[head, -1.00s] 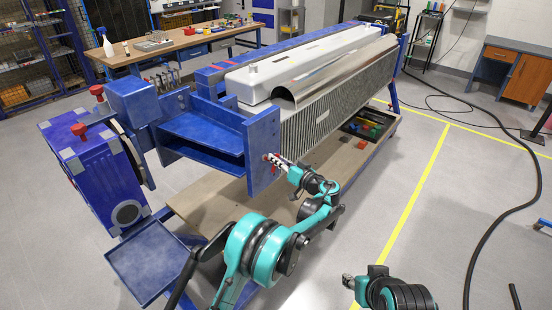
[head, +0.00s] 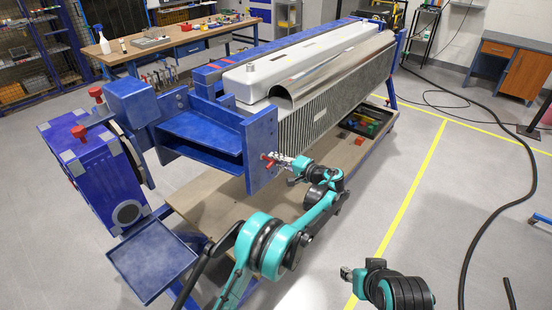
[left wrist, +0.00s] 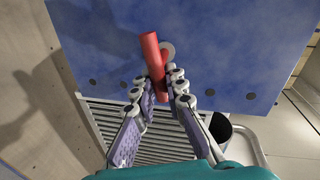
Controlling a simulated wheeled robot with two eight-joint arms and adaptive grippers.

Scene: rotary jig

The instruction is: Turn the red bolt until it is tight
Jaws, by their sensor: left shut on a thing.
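The red bolt (head: 268,160) sticks out of the front face of the blue end plate (head: 262,130) of the jig. In the left wrist view its red bar-shaped head (left wrist: 151,55) stands almost upright, leaning a little, with a grey round washer-like part behind it. My left gripper (head: 279,162) is at the bolt, its fingers (left wrist: 161,88) on both sides of the bar's lower end and shut on it. My right gripper (head: 346,273) is low at the bottom of the head view, away from the jig and empty as far as I see; its fingers are too small to read.
The blue jig carries a long white and silver cover (head: 330,62) over a ribbed body. A wooden shelf (head: 215,205) lies below, with a bin of coloured parts (head: 365,123) farther back. A blue tray (head: 150,262) is at lower left.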

